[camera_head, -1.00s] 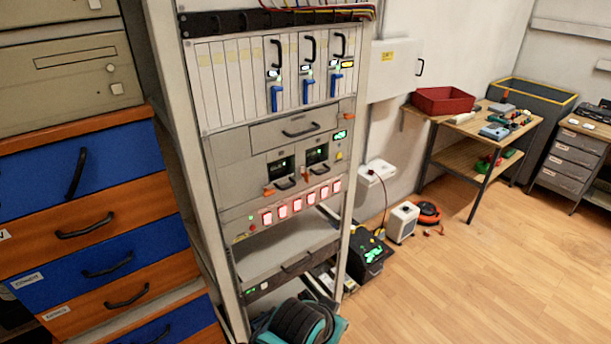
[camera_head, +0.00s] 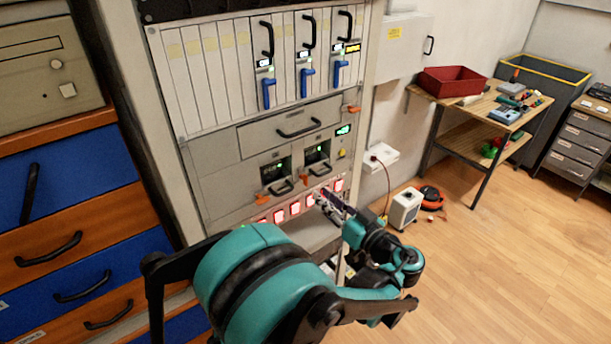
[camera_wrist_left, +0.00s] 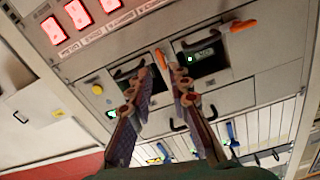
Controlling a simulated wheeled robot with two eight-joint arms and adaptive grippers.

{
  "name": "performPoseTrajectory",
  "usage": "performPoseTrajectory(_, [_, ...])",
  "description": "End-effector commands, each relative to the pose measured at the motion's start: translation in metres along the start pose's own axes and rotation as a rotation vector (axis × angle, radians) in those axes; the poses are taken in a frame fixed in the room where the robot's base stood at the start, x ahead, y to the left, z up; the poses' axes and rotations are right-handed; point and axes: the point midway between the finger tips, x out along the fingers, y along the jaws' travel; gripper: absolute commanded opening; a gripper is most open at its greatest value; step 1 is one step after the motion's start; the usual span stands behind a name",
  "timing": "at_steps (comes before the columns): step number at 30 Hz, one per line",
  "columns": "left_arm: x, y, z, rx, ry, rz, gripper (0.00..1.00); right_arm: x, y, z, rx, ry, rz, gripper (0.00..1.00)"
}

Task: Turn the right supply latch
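The rack's right supply has a small orange latch (camera_head: 303,178), just left of its black handle. The latch also shows in the left wrist view (camera_wrist_left: 160,58), whose picture is upside down. My left gripper (camera_head: 328,200) is in front of the rack, over the lower right red-lit switches. In the left wrist view its two fingers (camera_wrist_left: 155,82) are apart and empty. The latch shows beyond the gap between their tips; I see no contact. The left supply's orange latch (camera_head: 262,199) is free of the gripper. My right gripper is not in view.
Red-lit switches (camera_head: 279,216) sit below the supplies, partly covered by my left arm. A drawer (camera_head: 290,125) and blue-levered modules (camera_head: 306,75) are above. Orange and blue drawers (camera_head: 70,220) stand left. Open floor (camera_head: 510,260) lies right, beyond a white box (camera_head: 405,207).

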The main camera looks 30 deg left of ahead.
Motion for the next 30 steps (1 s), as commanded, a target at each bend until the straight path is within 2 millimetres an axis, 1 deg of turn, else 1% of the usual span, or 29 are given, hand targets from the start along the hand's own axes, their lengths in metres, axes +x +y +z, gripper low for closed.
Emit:
performPoseTrajectory(2, [0.005,0.0,0.0,-0.007,0.008,-0.005,0.19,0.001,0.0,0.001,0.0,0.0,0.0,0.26])
performPoseTrajectory(5, [0.02,-0.001,0.0,-0.006,0.006,-0.007,0.19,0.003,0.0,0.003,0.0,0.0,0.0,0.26])
performPoseTrajectory(9, [0.045,-0.001,0.001,-0.005,0.005,-0.007,0.19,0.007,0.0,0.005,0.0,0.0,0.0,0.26])
performPoseTrajectory(15, [0.07,0.0,0.0,-0.004,0.005,-0.004,0.19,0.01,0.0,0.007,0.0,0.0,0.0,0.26])
performPoseTrajectory(19, [0.076,0.0,-0.001,-0.004,0.005,-0.003,0.19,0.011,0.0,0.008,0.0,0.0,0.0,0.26])
performPoseTrajectory(26, [0.077,0.0,-0.001,-0.004,0.005,-0.002,0.19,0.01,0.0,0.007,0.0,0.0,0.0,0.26])
performPoseTrajectory(28, [0.077,0.0,-0.001,-0.004,0.005,-0.002,0.03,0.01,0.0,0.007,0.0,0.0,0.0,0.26])
performPoseTrajectory(29, [0.077,0.0,-0.001,-0.004,0.005,-0.002,0.0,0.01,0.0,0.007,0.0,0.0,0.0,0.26])
performPoseTrajectory(30, [0.077,0.0,-0.001,-0.004,0.005,-0.002,0.0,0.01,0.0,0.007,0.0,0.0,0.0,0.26])
